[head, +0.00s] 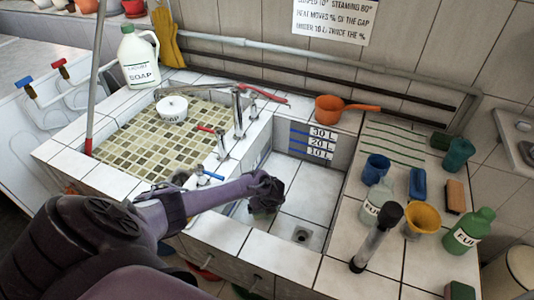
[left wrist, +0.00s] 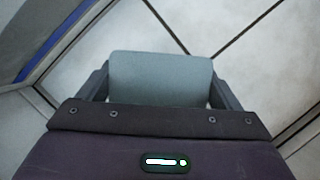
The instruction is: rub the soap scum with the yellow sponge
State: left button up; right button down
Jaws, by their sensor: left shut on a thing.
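My left gripper (head: 265,192) reaches into the right basin (head: 318,190), above its tiled floor. In the left wrist view the left gripper (left wrist: 160,85) is shut on a smooth grey-blue block (left wrist: 160,78), which sits between its two fingers. The head view does not show this block clearly. I see no plainly yellow sponge; an orange-tan block (head: 455,196) stands on the right counter. I cannot make out soap scum for sure on the pale basin tiles. My right gripper is not in view.
A blue block (head: 417,183), a blue cup (head: 376,168), a yellow funnel (head: 422,220), a green bottle (head: 473,230) and a dark-topped upright tube (head: 375,238) crowd the right counter. Taps (head: 238,112) stand between the basins. An orange ladle (head: 335,107) lies behind.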

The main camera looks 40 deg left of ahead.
pick_arm(q)
notch_tip(320, 180, up, 2)
jog(key=shift+r+p, duration=0.1)
jog(key=shift+p, duration=0.5)
jog(key=shift+d+r+p, duration=0.1)
jog(key=shift+r+p, duration=0.25)
jog(key=shift+r, duration=0.1)
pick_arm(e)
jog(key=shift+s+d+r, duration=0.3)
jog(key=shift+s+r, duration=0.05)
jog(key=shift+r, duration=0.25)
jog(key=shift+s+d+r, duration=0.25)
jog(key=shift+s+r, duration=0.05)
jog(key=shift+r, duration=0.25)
pick_arm(q)
jog(key=shift+f, duration=0.15)
